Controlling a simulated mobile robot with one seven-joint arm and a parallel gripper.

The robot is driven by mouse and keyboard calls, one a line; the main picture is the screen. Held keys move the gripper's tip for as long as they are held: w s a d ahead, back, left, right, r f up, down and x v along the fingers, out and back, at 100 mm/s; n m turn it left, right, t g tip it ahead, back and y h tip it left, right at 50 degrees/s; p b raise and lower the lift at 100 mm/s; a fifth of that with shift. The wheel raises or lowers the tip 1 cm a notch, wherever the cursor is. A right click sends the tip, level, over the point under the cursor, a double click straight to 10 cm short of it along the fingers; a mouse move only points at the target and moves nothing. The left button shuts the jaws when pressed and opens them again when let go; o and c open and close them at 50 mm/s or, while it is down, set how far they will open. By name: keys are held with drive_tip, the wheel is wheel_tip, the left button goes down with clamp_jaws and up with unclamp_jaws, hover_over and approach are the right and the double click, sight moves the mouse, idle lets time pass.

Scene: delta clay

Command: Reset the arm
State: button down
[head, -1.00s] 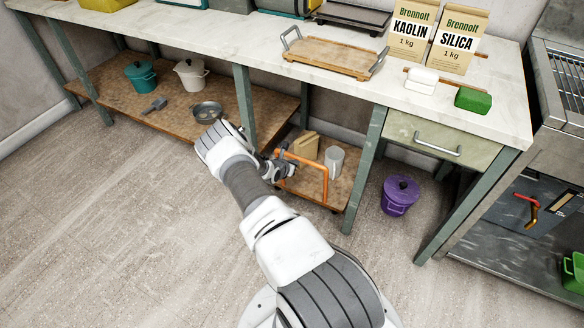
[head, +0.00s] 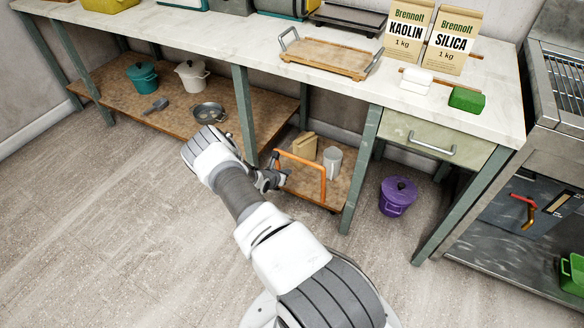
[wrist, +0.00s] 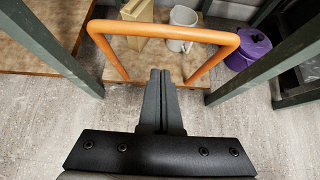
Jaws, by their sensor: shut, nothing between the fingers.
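My gripper (wrist: 159,80) is shut and empty in the wrist view, its two dark fingers together. It points toward an orange handle bar (wrist: 165,30) of a low wooden cart or shelf (wrist: 140,72). Whether the fingertips touch anything is hard to tell, but no object shows between them. In the head view my gripper (head: 278,178) is partly hidden by my wrist and sits just left of the orange handle (head: 310,163). My arm reaches forward from the bottom of the view, bent at the elbow.
A beige block (head: 305,146) and a pale cup (head: 332,160) stand on the low wooden surface. Green table legs (head: 362,165) flank it. A purple lidded bucket (head: 397,196) stands on the floor at right. The floor at left (head: 90,240) is clear.

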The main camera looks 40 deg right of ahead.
drive_tip(key=p+v, duration=0.2)
drive_tip(key=v, duration=0.6)
drive_tip(key=shift+a+r+p, duration=0.3)
drive_tip(key=shift+w+r, duration=0.1)
drive_tip(key=a+r+m+g, duration=0.3)
drive_tip(key=r+m, duration=0.9)
drive_tip(key=r, duration=1.7)
drive_tip(key=s+a+r+m+t+y, duration=0.3)
drive_tip(key=s+a+r+m+y, duration=0.45)
drive_tip(key=s+a+r, duration=1)
drive_tip(key=s+a+r+m+t+y, duration=0.25)
drive_tip(key=s+a+r, duration=0.25)
drive_tip(key=s+a, duration=0.3)
wheel_tip(320, 180, up, 19)
drive_tip(key=p, duration=1.8)
drive_tip(key=shift+s+d+f+g+p, duration=0.15)
drive_tip(key=shift+s+d+g+p, duration=0.2)
drive_tip(key=shift+s+g, duration=0.1)
